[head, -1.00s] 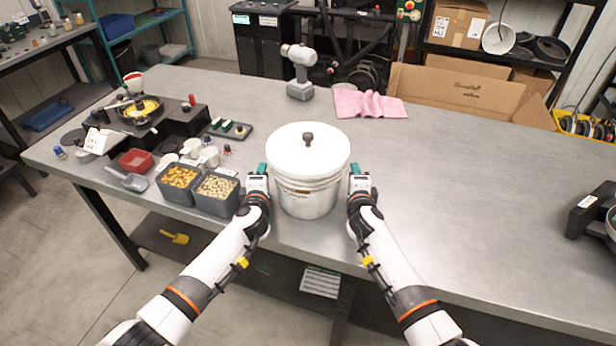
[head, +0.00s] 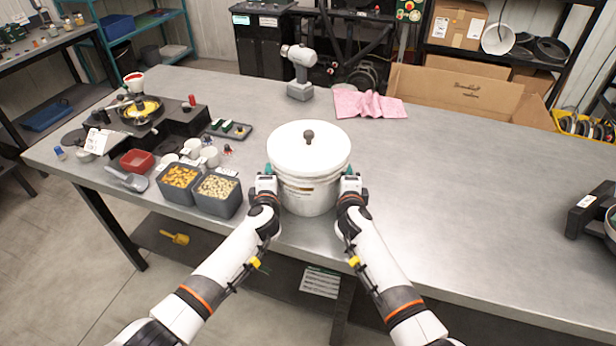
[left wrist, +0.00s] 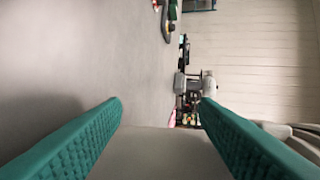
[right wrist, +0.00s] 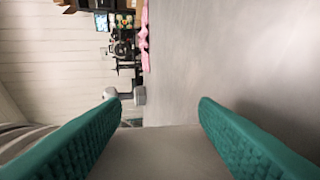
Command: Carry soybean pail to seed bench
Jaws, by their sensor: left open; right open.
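A white lidded pail (head: 308,180) with a dark knob on top stands upright on the grey metal bench (head: 450,190), near its front edge. My left gripper (head: 266,172) is at the pail's left side and my right gripper (head: 350,172) is at its right side, both close against it. Both are open. In the left wrist view the green fingers (left wrist: 160,105) are spread with nothing seen between them but the bench and background. The right wrist view shows the other green fingers (right wrist: 160,105) spread likewise. Whether the grippers touch the pail is hard to tell.
Bins of orange (head: 180,180) and pale seeds (head: 217,190) stand just left of my left gripper. The bench is clear to the right, up to a dark device (head: 592,208).

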